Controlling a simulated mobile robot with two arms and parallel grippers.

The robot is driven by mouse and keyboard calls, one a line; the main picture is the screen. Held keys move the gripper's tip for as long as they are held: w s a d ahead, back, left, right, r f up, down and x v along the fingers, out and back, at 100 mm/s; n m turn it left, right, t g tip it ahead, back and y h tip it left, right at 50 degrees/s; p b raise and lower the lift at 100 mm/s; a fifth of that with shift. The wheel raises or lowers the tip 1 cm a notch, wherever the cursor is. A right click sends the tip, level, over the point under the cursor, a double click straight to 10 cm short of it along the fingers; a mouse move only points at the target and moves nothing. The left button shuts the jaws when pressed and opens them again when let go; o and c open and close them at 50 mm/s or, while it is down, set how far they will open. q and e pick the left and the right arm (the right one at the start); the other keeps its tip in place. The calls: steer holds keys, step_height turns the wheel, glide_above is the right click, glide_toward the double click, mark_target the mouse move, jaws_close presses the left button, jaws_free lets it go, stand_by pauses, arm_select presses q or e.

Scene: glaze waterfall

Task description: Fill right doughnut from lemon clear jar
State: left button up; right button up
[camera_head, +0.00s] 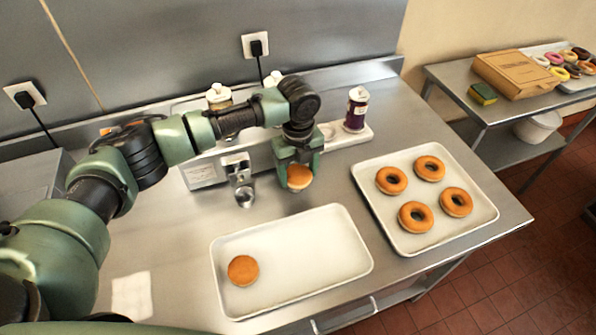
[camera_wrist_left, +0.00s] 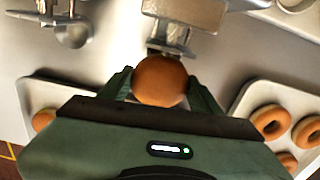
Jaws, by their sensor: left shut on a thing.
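My left gripper (camera_head: 298,160) is shut on a round, hole-less golden doughnut (camera_head: 299,178), held above the bench behind the left tray. In the left wrist view the doughnut (camera_wrist_left: 160,82) sits between the fingers, right at a metal filler spout (camera_wrist_left: 172,46); I cannot tell whether the spout is inside it. A second plain doughnut (camera_head: 243,270) lies at the left of the white tray (camera_head: 340,215). A clear jar with a white lid and pale yellowish filling (camera_head: 218,97) stands behind my arm, partly hidden. Another white-lidded jar (camera_head: 273,79) is mostly hidden. My right gripper is out of view.
A filler with a spout (camera_head: 240,178) stands left of my gripper. A dark purple jar (camera_head: 356,108) stands to its right. A tray (camera_head: 488,208) of several ring doughnuts lies at the right. A side table (camera_head: 450,75) holds a cardboard box (camera_head: 515,72).

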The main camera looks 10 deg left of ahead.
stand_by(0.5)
arm_select(q)
steer(key=shift+s+d+r+p, duration=0.15)
steer(key=shift+s+d+p, duration=0.3)
steer(key=shift+p, duration=0.25)
steer(key=shift+s+d+p, duration=0.35)
steer(key=shift+s+p, duration=0.2)
steer(key=shift+s, duration=0.1)
steer(key=shift+s+d+p, duration=0.35)
steer(key=shift+s+p, duration=0.2)
steer(key=shift+s, duration=0.05)
steer(key=r+p, duration=0.1)
steer(key=s+r+p, duration=0.1)
steer(key=p, duration=0.1)
steer(key=d+r+p, duration=0.1)
steer(key=r+p, duration=0.1)
steer(key=shift+s, duration=0.3)
steer(key=shift+f, duration=0.1)
steer(key=shift+d, duration=0.1)
